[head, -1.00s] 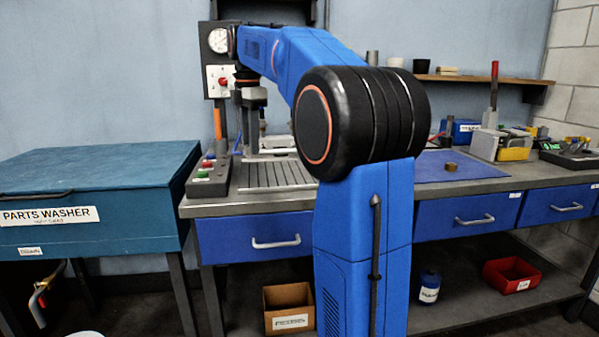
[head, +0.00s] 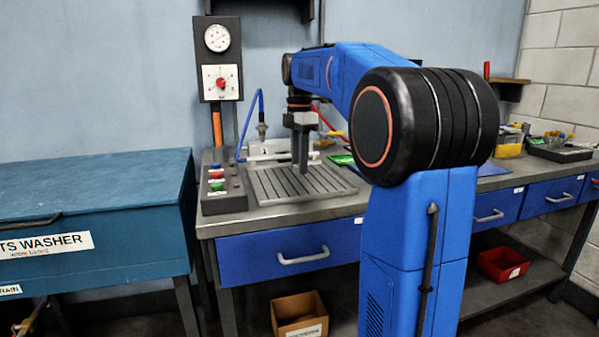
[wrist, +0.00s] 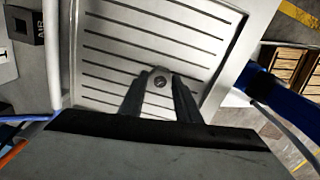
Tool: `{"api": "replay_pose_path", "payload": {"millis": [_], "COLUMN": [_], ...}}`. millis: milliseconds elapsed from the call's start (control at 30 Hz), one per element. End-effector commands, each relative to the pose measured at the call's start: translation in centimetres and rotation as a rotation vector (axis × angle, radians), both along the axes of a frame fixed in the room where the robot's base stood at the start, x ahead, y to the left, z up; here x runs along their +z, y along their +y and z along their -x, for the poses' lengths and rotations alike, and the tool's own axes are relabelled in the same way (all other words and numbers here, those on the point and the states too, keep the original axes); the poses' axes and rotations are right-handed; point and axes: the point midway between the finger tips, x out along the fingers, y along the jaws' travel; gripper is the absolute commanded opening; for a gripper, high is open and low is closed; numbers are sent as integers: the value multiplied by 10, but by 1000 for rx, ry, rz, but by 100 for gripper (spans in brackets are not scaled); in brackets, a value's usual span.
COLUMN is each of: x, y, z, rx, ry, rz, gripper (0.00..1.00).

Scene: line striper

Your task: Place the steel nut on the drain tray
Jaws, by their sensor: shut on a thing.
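The drain tray (head: 328,183) is a grey slatted plate on the bench, and it fills the middle of the wrist view (wrist: 112,55). My gripper (head: 301,170) points down over the tray in the head view. In the wrist view my gripper (wrist: 160,88) is shut on the steel nut (wrist: 160,79), a small grey piece with a dark round centre between the fingertips. The nut is over the slats, towards the tray's lower right in that view. I cannot tell whether it touches the tray. The head view does not show the nut clearly.
A button box (head: 222,187) stands left of the tray. A blue hose and nozzle (head: 262,130) rise behind it, by a pale fixture. A gauge panel (head: 220,58) is on the wall. The blue parts washer (head: 95,190) is at left. Most slats are clear.

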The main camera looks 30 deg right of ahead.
Motion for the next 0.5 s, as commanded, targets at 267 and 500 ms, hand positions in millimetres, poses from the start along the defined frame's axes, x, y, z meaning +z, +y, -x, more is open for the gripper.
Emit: {"api": "replay_pose_path", "payload": {"millis": [267,500], "x": [-31,-31], "y": [0,0], "z": [0,0], "rx": [0,0], "ry": [0,0], "rz": [0,0], "gripper": [6,6]}}
